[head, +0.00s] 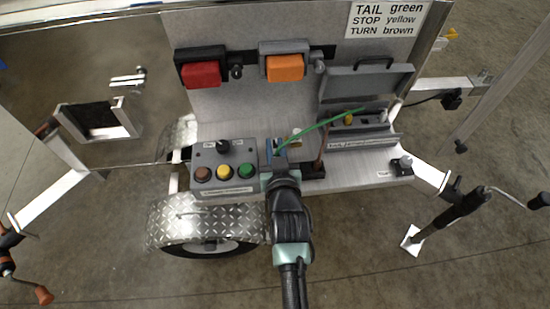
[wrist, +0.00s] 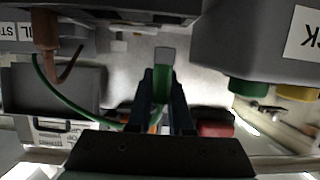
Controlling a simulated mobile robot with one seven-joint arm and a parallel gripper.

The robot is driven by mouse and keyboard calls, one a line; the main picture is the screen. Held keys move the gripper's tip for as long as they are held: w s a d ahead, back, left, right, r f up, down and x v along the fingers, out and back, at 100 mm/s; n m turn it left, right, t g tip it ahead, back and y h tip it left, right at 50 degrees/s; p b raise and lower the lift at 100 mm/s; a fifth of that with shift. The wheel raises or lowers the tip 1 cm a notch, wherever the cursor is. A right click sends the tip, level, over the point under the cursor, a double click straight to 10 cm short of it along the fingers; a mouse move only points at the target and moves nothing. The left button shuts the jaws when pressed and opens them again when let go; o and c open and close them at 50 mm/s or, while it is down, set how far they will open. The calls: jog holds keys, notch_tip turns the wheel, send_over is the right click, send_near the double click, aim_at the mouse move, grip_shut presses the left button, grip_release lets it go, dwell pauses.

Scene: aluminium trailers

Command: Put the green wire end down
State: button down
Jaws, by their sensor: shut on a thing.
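My gripper (head: 277,158) is shut on the end of the green wire (head: 325,123), between the button box and the open terminal box (head: 360,137). The wire runs from my gripper up and right to the terminal box. In the wrist view my gripper (wrist: 162,92) holds a green piece (wrist: 162,78) between its fingers, with a grey tip beyond them. The green wire (wrist: 75,108) curves away to the left there. The fingertips seem to be above the bare metal panel. I cannot tell whether the wire end touches it.
The button box (head: 225,168) stands close left of my gripper. Right of it, a brown wire (head: 323,142) rises from a dark block. Red (head: 200,73) and orange (head: 285,67) lamps are behind. A sign (head: 388,19) is at the top right. Bare panel shows behind my gripper.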

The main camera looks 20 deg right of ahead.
jog(key=shift+f+b, duration=0.5)
jog(key=shift+f, duration=1.4)
jog(key=shift+f, duration=0.2)
jog(key=c, duration=0.8)
grip_release()
jog(key=shift+r, duration=0.1)
jog(key=shift+r, duration=0.25)
jog(key=p+v, duration=0.2)
jog(key=v, duration=1)
jog(key=shift+a+f, duration=0.1)
